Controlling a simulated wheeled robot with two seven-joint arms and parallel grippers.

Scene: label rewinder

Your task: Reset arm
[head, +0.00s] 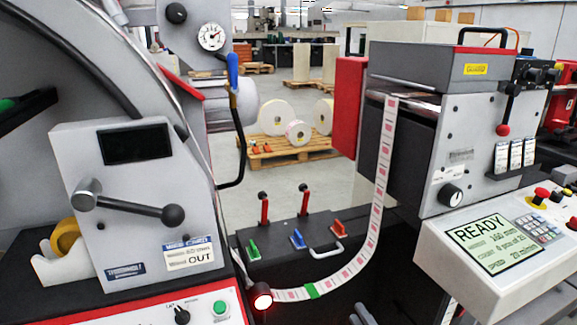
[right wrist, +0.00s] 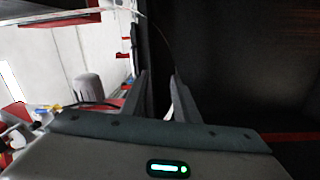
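My right gripper (right wrist: 160,76) shows in the right wrist view, its two dark fingers apart with nothing visible between them. In the head view only small dark parts at the bottom edge (head: 364,314) look like its fingertips. It is below the hanging label strip (head: 381,175) and apart from it. My left gripper is not clearly seen. On the left grey box a lever arm (head: 135,205) with a black ball knob points right and slightly down. A sign reading OUT (head: 189,254) is below it.
The right machine (head: 435,120) has a red-knobbed lever (head: 504,130) and a console screen (head: 493,243) reading READY. Behind is open floor and a pallet with label rolls (head: 277,118).

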